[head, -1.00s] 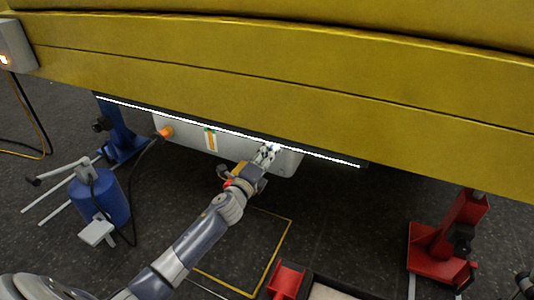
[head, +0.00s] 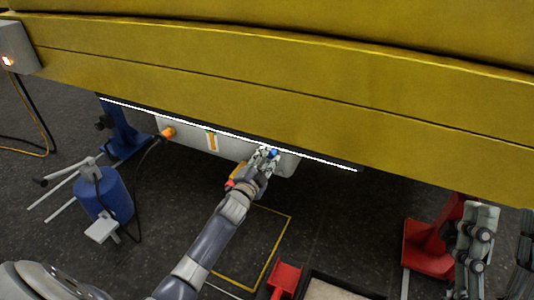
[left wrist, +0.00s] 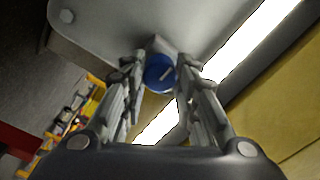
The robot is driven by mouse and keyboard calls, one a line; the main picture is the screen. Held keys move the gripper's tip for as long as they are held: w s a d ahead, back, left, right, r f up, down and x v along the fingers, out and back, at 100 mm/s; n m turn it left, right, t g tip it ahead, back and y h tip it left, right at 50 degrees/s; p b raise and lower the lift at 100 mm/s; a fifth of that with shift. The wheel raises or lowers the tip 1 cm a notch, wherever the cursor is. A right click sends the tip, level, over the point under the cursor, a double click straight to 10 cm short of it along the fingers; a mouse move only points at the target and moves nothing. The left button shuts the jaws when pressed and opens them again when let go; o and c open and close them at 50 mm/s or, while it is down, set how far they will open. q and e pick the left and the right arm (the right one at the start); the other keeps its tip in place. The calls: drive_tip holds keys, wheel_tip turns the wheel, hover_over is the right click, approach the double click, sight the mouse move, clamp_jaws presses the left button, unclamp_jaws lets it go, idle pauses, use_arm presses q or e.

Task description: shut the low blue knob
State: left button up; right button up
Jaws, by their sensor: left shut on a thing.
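The blue knob (left wrist: 160,74) sits on the light grey box, between the fingertips of my left gripper (left wrist: 161,68) in the left wrist view. The fingers are shut on it from both sides, and a pale line marks its face. In the head view the knob (head: 272,152) is a small blue spot at my left gripper (head: 264,155). The grey box (head: 188,132) hangs under the yellow boom. My right gripper (head: 475,240) shows at the right edge, empty-looking and away from the box; its fingers are not clear.
The yellow boom (head: 280,80) spans above, with a bright light strip (head: 230,133) along its lower edge. A blue cylinder (head: 104,198) and blue stand (head: 122,135) are at left. A red stand (head: 430,245) is at right. A yellow floor outline (head: 270,255) lies below.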

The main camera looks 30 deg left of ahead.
drive_tip(key=w+f+g+h+p, duration=0.25)
drive_tip(key=f+g, duration=0.35)
drive_tip(key=f, duration=0.3)
drive_tip(key=w+f+g+h+p, duration=0.2)
drive_tip(key=w+f+g, duration=0.25)
drive_tip(key=f, duration=0.35)
use_arm(q)
drive_tip(key=shift+f+n+p, duration=0.1)
drive_tip(key=shift+n+p, duration=0.45)
drive_tip(key=shift+n, duration=4.45)
use_arm(e)
drive_tip(key=s+d+f+g+h, duration=0.1)
drive_tip(key=s+d+f+g, duration=0.2)
drive_tip(key=s+f+g, duration=0.2)
drive_tip(key=shift+f+m, duration=0.3)
drive_tip(key=shift+f, duration=1.45)
drive_tip(key=shift+g, duration=0.25)
use_arm(q)
drive_tip(key=o, duration=1.1)
drive_tip(key=s, duration=0.8)
drive_tip(key=s+d, duration=0.1)
drive_tip(key=s, duration=0.3)
